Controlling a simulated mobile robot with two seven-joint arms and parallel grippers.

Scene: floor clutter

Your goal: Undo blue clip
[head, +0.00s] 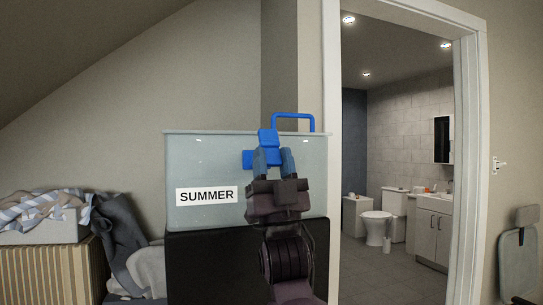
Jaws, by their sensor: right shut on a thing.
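A translucent storage box (205,160) with a white SUMMER label stands in the middle of the head view. A blue clip (268,138) is at the upper part of its front face, near the lid edge. My right gripper (273,156) is in front of the box and shut on the blue clip. Its fingers and palm hide part of the clip, so I cannot tell whether the clip is fastened. A blue handle (294,116) rises above the lid. My left gripper is not in view.
The box rests on a dark block (210,260). A ribbed basket (40,272) with clothes is at the left, with dark cloth (120,232) beside it. A doorway to a bathroom opens at the right, and a folded chair (518,255) stands at the far right.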

